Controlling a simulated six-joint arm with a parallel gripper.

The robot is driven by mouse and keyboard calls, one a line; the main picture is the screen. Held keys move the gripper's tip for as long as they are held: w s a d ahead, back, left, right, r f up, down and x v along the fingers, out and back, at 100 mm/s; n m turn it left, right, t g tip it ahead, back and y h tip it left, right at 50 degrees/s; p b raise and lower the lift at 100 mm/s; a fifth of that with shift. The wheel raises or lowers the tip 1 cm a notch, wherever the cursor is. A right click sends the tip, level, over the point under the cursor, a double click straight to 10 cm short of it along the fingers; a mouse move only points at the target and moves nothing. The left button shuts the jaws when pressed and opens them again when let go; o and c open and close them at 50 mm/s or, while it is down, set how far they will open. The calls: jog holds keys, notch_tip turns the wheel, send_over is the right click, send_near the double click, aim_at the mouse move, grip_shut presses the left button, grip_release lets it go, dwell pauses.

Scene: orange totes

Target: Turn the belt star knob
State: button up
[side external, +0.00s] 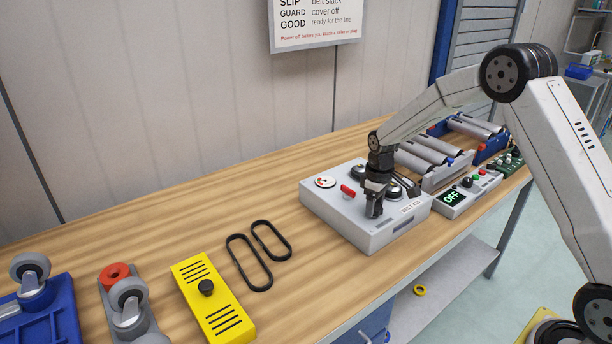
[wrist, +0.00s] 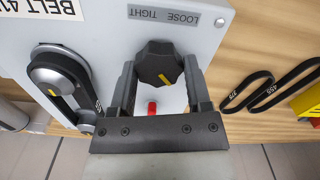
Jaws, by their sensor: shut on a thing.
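The belt star knob (wrist: 155,60) is black and lobed, with a yellow mark on its lower side in the wrist view. It sits on the light grey belt unit (wrist: 110,30), beside an upside-down label reading LOOSE and TIGHT (wrist: 175,16). My gripper (wrist: 160,75) has one finger on each side of the knob and is shut on it. In the side external view my gripper (side external: 375,212) points down onto the front of the belt unit (side external: 330,212) and hides the knob. A pulley with a black belt (wrist: 62,80) is on the same panel.
A red lever (side external: 348,191) and a round dial (side external: 325,182) stand on the unit. Two loose belts (side external: 258,258) and a yellow cover (side external: 206,290) lie to the left. A control box reading OFF (side external: 451,197) and rollers (side external: 430,148) are to the right.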

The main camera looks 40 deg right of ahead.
dwell(0.3)
jog(key=o, duration=1.3)
jog(key=shift+r, duration=0.15)
jog(key=shift+r, duration=3.8)
jog(key=s+a+m+t, duration=0.1)
jog(key=s+a, duration=0.2)
jog(key=s, duration=0.4)
jog(key=s+a+f+m, duration=0.1)
jog(key=s+a, duration=0.3)
jog(key=s, duration=0.3)
jog(key=s+a+f+t, duration=0.1)
jog(key=s+a, duration=0.3)
jog(key=s, duration=0.3)
jog(key=shift+m+t, duration=0.3)
jog(key=shift+m, duration=0.1)
